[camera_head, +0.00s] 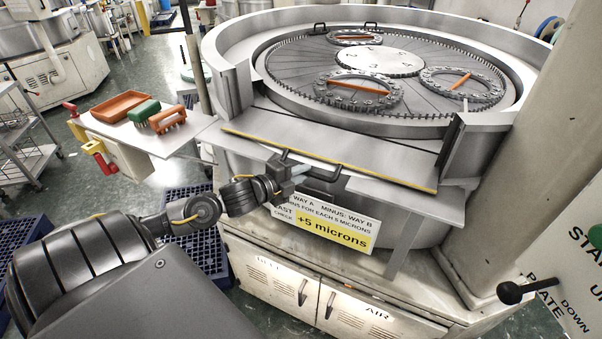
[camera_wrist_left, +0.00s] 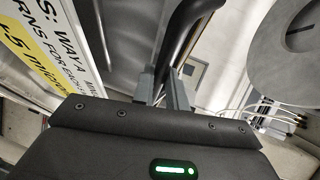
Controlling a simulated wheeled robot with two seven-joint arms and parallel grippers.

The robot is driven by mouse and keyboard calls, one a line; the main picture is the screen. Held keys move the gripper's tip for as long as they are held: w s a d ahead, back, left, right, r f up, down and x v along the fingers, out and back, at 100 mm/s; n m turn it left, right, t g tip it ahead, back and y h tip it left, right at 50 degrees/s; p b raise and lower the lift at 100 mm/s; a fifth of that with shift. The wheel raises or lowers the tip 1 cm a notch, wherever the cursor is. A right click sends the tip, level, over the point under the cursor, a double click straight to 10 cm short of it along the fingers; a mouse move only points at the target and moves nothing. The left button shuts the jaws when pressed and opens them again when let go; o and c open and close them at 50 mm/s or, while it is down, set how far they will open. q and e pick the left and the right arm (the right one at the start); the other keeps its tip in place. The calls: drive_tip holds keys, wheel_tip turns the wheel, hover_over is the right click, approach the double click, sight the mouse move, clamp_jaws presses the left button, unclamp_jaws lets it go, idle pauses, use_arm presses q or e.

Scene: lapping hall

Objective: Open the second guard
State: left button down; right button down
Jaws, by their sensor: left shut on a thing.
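A grey metal guard panel (camera_head: 330,146) with a yellow front edge spans the gap in the round machine's rim. It leans outward, almost flat, between two upright end posts. A black bar handle (camera_head: 318,163) is on its front edge. My left gripper (camera_head: 284,167) is shut on the left part of this handle. In the left wrist view the dark curved handle (camera_wrist_left: 185,35) runs up from between the two fingers (camera_wrist_left: 163,88). The fingers partly hide the gripped spot. My right gripper is not in view.
The lapping plate (camera_head: 410,116) holds several toothed rings around a central disc (camera_head: 380,62). A side table (camera_head: 185,135) with an orange tray and brushes stands left. A yellow-white sign (camera_head: 325,229) hangs below the guard. A black-knobbed lever (camera_head: 512,293) sticks out at right.

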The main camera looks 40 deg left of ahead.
use_arm(q)
drive_tip(key=r+p, duration=0.4)
drive_tip(key=r, duration=0.1)
drive_tip(key=r+p, duration=0.2)
drive_tip(key=r, duration=0.1)
drive_tip(key=shift+w+a, duration=0.15)
drive_tip(key=shift+w, duration=0.1)
drive_tip(key=shift+f, duration=0.1)
drive_tip(key=c, duration=1.4)
unclamp_jaws()
drive_tip(key=shift+f, duration=0.25)
drive_tip(key=shift+s, duration=0.1)
drive_tip(key=b+v, duration=0.2)
drive_tip(key=v, duration=0.8)
drive_tip(key=shift+s, duration=0.35)
drive_tip(key=shift+w, duration=0.1)
